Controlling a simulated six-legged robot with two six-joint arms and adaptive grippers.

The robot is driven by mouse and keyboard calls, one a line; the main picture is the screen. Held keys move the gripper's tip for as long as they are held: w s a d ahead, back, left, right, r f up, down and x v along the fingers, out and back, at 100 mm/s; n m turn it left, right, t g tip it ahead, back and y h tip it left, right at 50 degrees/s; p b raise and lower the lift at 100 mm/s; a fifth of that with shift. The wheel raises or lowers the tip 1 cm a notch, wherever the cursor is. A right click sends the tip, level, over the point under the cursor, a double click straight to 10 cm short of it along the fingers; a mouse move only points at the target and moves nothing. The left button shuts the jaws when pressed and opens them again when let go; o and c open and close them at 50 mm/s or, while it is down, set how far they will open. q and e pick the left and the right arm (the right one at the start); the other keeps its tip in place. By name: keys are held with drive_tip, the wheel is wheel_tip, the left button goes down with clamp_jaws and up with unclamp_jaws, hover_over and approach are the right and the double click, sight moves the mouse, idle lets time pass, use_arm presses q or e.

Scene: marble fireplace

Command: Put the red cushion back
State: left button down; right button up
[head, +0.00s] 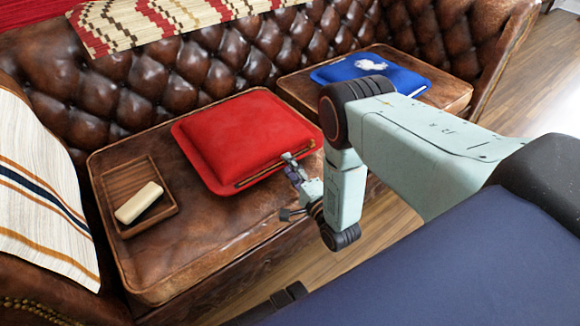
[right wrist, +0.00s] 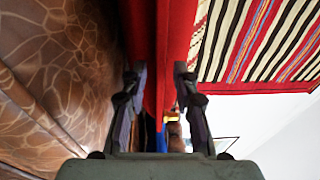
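The red cushion (head: 245,140) lies on the left part of the brown leather sofa seat (head: 220,225), with a brass-coloured zip along its front edge. My right gripper (head: 290,168) is at the cushion's front edge, near its right corner. In the right wrist view my two fingers (right wrist: 160,85) stand on either side of the red cushion (right wrist: 172,45), whose red fabric fills the space between the tips. Whether the cushion is lifted off the seat cannot be told. My left gripper is not in view.
A wooden tray (head: 164,180) with a cream block (head: 139,202) sits on the seat at left. A blue cushion (head: 372,73) with a white motif lies on the right seat. A striped throw (head: 40,180) covers the left armrest; a patterned blanket (head: 140,22) hangs over the tufted backrest.

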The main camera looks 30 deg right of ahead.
drive_tip(key=shift+r, duration=0.1)
drive_tip(key=shift+s+p, duration=0.3)
drive_tip(key=shift+p, duration=0.05)
drive_tip(key=s+p, duration=0.8)
drive_tip(key=s, duration=0.3)
drive_tip(key=shift+s+d+f+p, duration=0.15)
drive_tip(key=shift+d+f+p, duration=0.1)
drive_tip(key=shift+p, duration=0.15)
drive_tip(key=shift+f, duration=0.1)
